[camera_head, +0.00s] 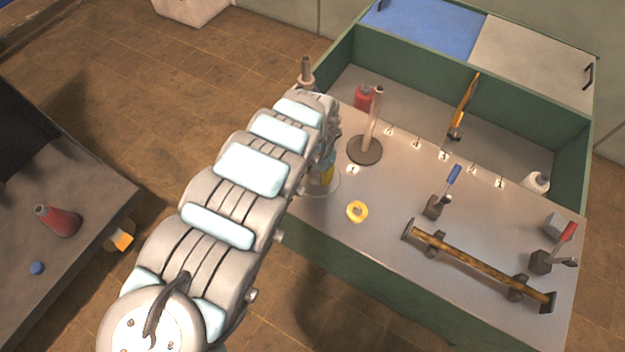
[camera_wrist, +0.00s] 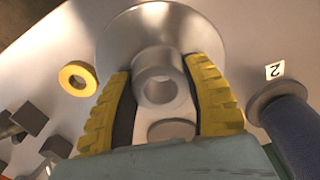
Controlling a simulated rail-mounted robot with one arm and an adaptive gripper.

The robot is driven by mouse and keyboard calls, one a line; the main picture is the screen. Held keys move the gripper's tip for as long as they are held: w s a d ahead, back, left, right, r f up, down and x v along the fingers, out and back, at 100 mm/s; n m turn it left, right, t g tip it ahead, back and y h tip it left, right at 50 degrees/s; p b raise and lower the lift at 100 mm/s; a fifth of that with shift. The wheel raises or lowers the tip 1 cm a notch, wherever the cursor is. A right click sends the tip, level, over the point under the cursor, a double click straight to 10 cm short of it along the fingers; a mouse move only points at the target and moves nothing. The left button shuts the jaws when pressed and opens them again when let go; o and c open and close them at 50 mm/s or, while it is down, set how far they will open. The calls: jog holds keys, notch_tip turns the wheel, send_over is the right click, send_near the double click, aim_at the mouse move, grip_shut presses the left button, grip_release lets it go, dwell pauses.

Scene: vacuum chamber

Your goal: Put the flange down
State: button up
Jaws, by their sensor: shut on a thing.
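The flange (camera_wrist: 192,28) is a silvery wide disc with a short hollow neck, seen in the wrist view. My gripper (camera_wrist: 165,95) has its yellow ridged fingers on both sides of the neck and is shut on it. In the head view my gripper (camera_head: 326,170) is at the left end of the bench top, mostly hidden behind my arm. The disc edge of the flange (camera_head: 332,188) shows just below the fingers, close to the bench top (camera_head: 385,215). I cannot tell whether it touches the surface.
A round-based post (camera_head: 366,152) stands right behind my gripper. A yellow ring (camera_head: 357,211) lies close by at the right. A recessed bay with a red bottle (camera_head: 363,98) lies behind.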

aim_at(313, 170)
jog(key=w+f+b, duration=0.1)
jog(key=f+b, duration=0.1)
jog(key=shift+w+a+b, duration=0.1)
jog(key=shift+w+b, duration=0.05)
jog(key=shift+b, duration=0.25)
jog(key=shift+w+a+f+b, duration=0.1)
jog(key=shift+a+f+b, duration=0.1)
jog(key=shift+b, duration=0.2)
jog(key=shift+w+a+f+b, duration=0.3)
jog(key=shift+w+f+b, duration=0.15)
jog(key=shift+w, duration=0.3)
jog(key=shift+w+a+f+b, duration=0.1)
jog(key=shift+f+b, duration=0.6)
jog(key=shift+f, duration=1.2)
jog(key=shift+r, duration=0.1)
jog(key=o, duration=1.2)
